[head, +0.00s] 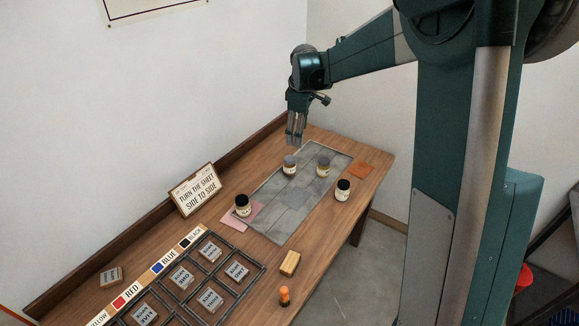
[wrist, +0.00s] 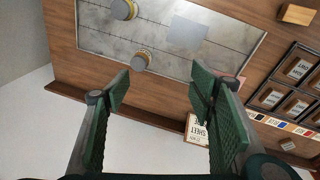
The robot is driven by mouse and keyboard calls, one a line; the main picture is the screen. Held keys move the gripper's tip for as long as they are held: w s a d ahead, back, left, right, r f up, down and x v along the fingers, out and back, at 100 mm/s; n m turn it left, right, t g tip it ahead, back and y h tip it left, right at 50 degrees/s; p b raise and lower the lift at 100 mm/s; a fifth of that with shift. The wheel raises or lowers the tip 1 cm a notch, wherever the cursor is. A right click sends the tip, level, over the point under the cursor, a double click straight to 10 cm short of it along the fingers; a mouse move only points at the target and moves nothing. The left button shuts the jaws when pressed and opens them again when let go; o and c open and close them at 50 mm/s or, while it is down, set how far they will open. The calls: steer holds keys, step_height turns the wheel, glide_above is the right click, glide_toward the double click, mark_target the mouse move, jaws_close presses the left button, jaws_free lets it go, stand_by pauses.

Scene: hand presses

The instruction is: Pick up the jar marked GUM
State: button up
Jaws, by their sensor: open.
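Several small jars stand upright on the table; their label words are too small to read, so I cannot tell which says GUM. Two grey-lidded jars, the left one (head: 289,166) and the right one (head: 323,168), stand on the grey slab. They also show in the wrist view, the left one (wrist: 141,61) and the right one (wrist: 124,9). A black-lidded jar (head: 342,190) stands by the slab's right edge; another black-lidded jar (head: 243,206) is at the pink sheet. My gripper (head: 295,140) is open and empty above the slab's far end, also seen in the wrist view (wrist: 160,90).
The grey slab (head: 290,203) lies on the wooden table (head: 330,238). A sign (head: 195,189) stands by the back ledge. A dark rack (head: 221,285) with lettered blocks, a wooden block (head: 290,263) and an orange-topped item (head: 284,295) are nearer. An orange sheet (head: 361,171) lies far right.

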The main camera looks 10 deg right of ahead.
steer(key=w+f+n+g, duration=0.1)
steer(key=w+f+n, duration=0.1)
steer(key=w+f, duration=0.6)
steer(key=n, duration=0.3)
glide_above(290, 158)
steer(key=shift+g, duration=0.4)
step_height(290, 158, down, 11)
steer(key=shift+s+r, duration=0.15)
steer(key=shift+r, duration=0.05)
steer(key=shift+w+a+f, duration=0.1)
steer(key=shift+w+f, duration=0.15)
steer(key=shift+f, duration=0.35)
steer(key=shift+f, duration=1.25)
steer(key=shift+f, duration=0.1)
steer(key=shift+s+f, duration=0.1)
steer(key=shift+f, duration=2.4)
steer(key=shift+c, duration=0.2)
